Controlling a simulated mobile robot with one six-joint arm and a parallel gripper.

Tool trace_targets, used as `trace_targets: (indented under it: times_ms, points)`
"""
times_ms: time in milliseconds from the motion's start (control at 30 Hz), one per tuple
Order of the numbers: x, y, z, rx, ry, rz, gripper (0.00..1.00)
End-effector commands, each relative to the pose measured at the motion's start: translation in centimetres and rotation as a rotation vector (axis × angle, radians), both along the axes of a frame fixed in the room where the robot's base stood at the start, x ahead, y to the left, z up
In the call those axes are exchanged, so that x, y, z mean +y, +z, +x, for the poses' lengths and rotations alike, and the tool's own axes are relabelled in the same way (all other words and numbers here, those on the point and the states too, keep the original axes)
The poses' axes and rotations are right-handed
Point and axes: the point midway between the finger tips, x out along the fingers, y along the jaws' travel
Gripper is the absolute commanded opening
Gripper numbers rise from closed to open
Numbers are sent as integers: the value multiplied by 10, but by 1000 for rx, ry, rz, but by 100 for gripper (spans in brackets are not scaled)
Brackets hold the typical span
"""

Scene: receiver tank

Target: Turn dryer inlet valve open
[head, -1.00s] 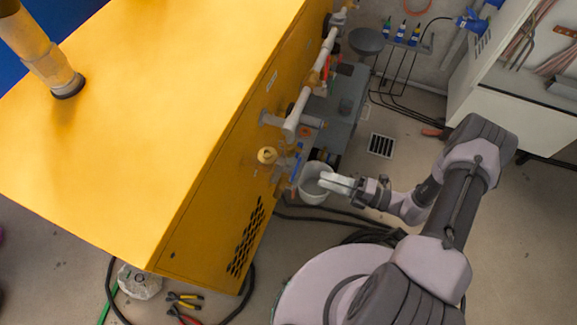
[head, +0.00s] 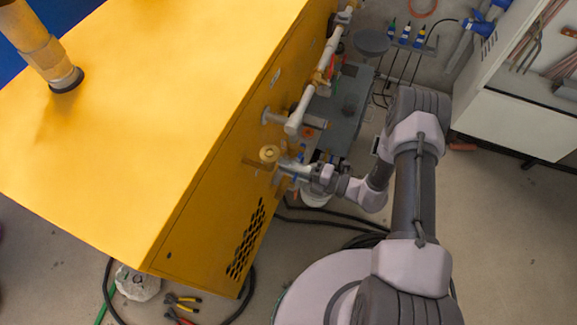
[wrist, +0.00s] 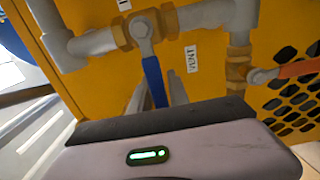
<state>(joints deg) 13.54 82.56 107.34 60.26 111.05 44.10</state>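A brass valve (wrist: 130,30) sits in a grey pipe on the yellow cabinet in the wrist view. Its blue lever handle (wrist: 153,82) hangs down from the valve's stem. A label beside it seems to read INLET (wrist: 191,58). The handle's lower end is hidden behind the gripper body. In the head view my gripper (head: 291,168) is close against the cabinet's pipe side, and the valve is hard to make out.
A second brass valve with an orange-red handle (wrist: 298,69) is on the right in the wrist view. The yellow cabinet (head: 160,120) fills the left of the head view. A white pipe (head: 316,82) runs along its side. Black hoses (head: 330,218) lie on the floor.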

Motion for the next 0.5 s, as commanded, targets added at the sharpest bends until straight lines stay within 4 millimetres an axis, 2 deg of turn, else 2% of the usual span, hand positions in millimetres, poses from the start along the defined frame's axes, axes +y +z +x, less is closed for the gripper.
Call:
trace_targets:
  times_ms: [33, 100, 500]
  points:
    - [0, 0, 0, 0, 0, 0, 10]
    - [0, 0, 0, 0, 0, 0, 0]
    - [0, 0, 0, 0, 0, 0, 0]
